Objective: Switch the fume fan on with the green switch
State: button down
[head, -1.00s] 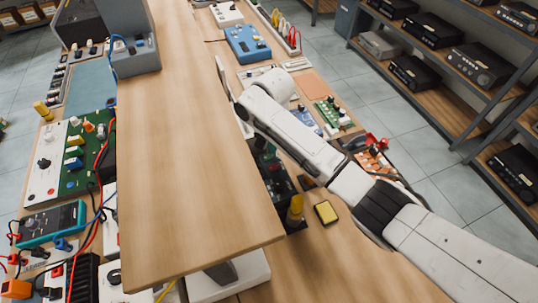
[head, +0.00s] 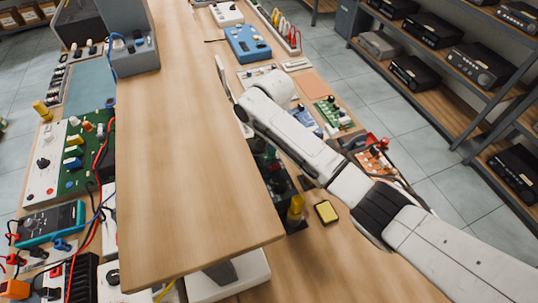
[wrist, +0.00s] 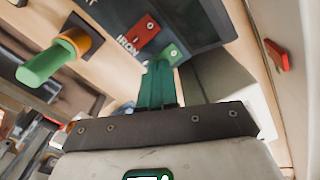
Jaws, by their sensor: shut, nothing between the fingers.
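In the wrist view, my gripper (wrist: 160,66) is shut, its teal fingers together and empty. The fingertips are at or very close to a small green switch plate (wrist: 173,53) on a dark panel (wrist: 208,22); I cannot tell whether they touch. A red switch plate (wrist: 146,31) sits beside it, near the label "IRON". The fume fan's own label is not readable. In the head view, my fingers and this panel are hidden by the raised wooden shelf.
The raised shelf (head: 190,170) stands close to my arm. In the wrist view, an orange post with a green end (wrist: 50,62) sticks out at the left, and a red part (wrist: 277,55) is at the right. A yellow-topped block (head: 326,212) lies on the bench under my arm.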

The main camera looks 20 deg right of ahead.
jog(key=shift+f, duration=0.55)
jog(key=shift+r, duration=0.1)
notch_tip(320, 180, up, 5)
jog(key=p, duration=0.4)
jog(key=shift+p, duration=0.35)
jog(key=shift+r, duration=0.9)
